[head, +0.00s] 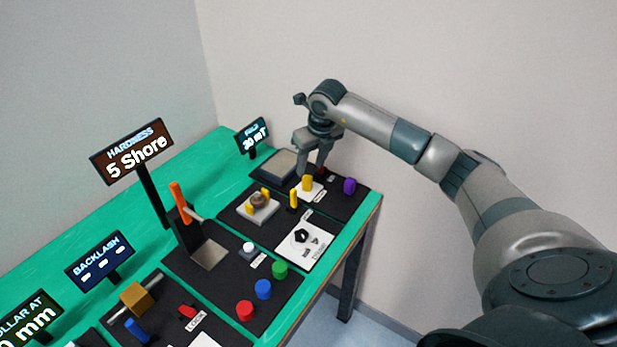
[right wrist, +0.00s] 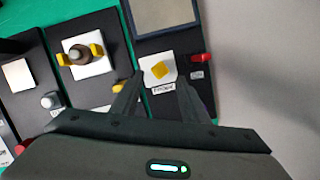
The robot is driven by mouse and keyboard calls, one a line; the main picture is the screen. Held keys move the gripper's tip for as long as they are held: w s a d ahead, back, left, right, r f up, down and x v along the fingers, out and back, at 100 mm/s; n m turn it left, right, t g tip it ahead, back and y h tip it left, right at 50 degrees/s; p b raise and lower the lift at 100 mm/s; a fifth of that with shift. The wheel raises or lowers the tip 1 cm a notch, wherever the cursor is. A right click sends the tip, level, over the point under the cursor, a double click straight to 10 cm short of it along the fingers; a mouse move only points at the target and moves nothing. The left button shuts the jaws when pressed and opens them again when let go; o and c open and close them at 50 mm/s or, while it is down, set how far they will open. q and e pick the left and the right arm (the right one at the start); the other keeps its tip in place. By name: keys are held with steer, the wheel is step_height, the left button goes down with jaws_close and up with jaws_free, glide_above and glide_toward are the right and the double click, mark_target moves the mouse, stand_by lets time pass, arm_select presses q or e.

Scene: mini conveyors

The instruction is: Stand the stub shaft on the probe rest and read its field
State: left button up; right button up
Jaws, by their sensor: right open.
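My right gripper (head: 314,176) is open, close above a yellow block (head: 307,184) on a small white labelled card. In the right wrist view its fingertips (right wrist: 161,78) are on either side of this yellow block (right wrist: 158,71); I cannot tell whether they touch it. A brownish round piece (head: 259,199), possibly the stub shaft, stands on a pale block (head: 262,217) between two yellow posts, possibly the probe rest. It also shows in the right wrist view (right wrist: 79,55). The field display (head: 253,137) seems to read 20 mT. My left gripper is out of view.
A grey-topped tray (head: 275,166) lies behind the gripper, and a purple cylinder (head: 350,186) stands to its right. A yellow upright piece (head: 294,199) is nearby. The hardness stand (head: 187,215) and coloured cylinders are nearer. Green table (head: 185,178) shows bare behind the mats.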

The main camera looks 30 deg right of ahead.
steer(key=shift+b+v, duration=0.5)
steer(key=shift+v, duration=1.8)
